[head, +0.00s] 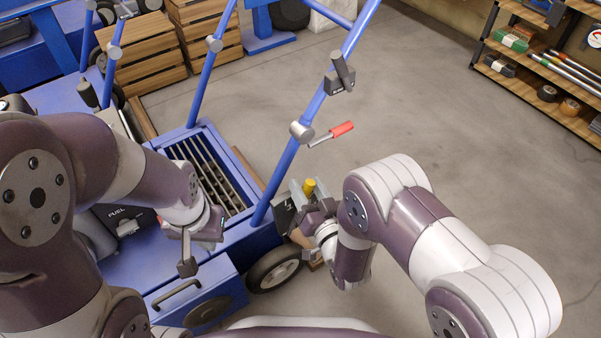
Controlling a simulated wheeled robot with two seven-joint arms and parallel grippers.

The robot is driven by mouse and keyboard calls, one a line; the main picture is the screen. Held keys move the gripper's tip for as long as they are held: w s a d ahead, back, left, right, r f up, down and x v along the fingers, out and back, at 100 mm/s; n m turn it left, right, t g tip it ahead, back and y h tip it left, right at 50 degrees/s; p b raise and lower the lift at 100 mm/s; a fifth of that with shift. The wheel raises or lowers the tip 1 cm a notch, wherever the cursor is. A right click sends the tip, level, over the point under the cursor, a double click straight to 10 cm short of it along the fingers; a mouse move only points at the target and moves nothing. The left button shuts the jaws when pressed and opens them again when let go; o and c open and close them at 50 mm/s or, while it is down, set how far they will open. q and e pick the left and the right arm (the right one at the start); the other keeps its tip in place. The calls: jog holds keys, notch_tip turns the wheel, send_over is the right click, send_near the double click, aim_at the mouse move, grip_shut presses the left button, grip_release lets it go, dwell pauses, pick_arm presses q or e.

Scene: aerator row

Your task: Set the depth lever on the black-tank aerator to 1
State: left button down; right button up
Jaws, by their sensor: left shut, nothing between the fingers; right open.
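The blue aerator (222,262) in front of me carries a dark part marked FUEL (118,214), partly hidden by my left arm.
The aerator's blue handle frame (284,163) rises between my arms, bearing a red-gripped lever (340,129) and a black lever (342,72). Wooden crates (143,50) and other blue machines stand behind left. A shelf (545,75) stands at upper right. The floor between is clear.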

jog(key=shift+w, duration=0.1)
grip_shut()
jog(key=shift+s+a+r+n, duration=0.2)
jog(key=shift+s+a+n, duration=0.05)
jog(key=shift+a+n, duration=0.1)
jog(key=s+a+n, duration=0.1)
jog(key=a+n+p, duration=0.1)
jog(key=s+a+n, duration=0.1)
jog(key=shift+s+a+r+n+t+y, duration=0.25)
jog(key=shift+s+a+n+t+y, duration=0.05)
jog(key=shift+s+n, duration=0.05)
grip_release()
